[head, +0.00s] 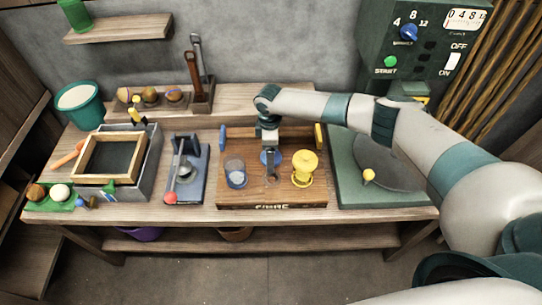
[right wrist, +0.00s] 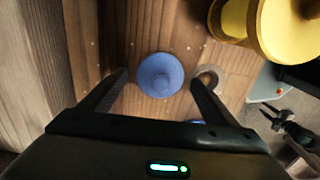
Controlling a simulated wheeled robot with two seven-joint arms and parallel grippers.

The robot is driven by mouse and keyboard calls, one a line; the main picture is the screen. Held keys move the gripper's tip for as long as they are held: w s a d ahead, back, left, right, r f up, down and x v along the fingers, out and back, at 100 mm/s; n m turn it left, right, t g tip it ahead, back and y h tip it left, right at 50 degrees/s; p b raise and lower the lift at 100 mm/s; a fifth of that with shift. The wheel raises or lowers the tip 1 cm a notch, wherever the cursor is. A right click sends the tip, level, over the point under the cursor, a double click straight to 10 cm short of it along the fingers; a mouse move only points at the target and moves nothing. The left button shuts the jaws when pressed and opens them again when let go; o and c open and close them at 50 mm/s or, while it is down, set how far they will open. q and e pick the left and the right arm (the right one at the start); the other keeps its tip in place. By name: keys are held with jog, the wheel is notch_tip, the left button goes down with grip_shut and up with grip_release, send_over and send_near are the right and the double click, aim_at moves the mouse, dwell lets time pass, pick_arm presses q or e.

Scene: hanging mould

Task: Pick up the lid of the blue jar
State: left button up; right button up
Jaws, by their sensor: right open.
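The blue lid (head: 264,157) lies on the brown wooden tray (head: 228,197), apart from the blue jar. It is round with a raised knob, seen from above in the right wrist view (right wrist: 160,75). The clear blue jar (head: 236,174) stands to its left in the head view, its top uncovered. My right gripper (head: 271,171) is above the lid, pointing down. In the right wrist view its open fingers (right wrist: 159,80) appear on either side of the lid, with nothing held. I cannot tell the exact height gap. My left gripper is in neither view.
A yellow jar (head: 304,169) stands close to the right of the lid and near one finger in the right wrist view (right wrist: 262,28). A grey turntable (head: 380,160) is to the right. A dark press (head: 187,170) and a wooden frame (head: 107,176) stand to the left.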

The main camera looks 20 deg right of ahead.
jog(key=c, duration=1.1)
jog(key=shift+r, duration=0.15)
notch_tip(320, 180, up, 9)
jog(key=b, duration=0.2)
jog(key=shift+f+b, duration=0.2)
jog(key=shift+b, duration=0.1)
jog(key=shift+r, duration=0.6)
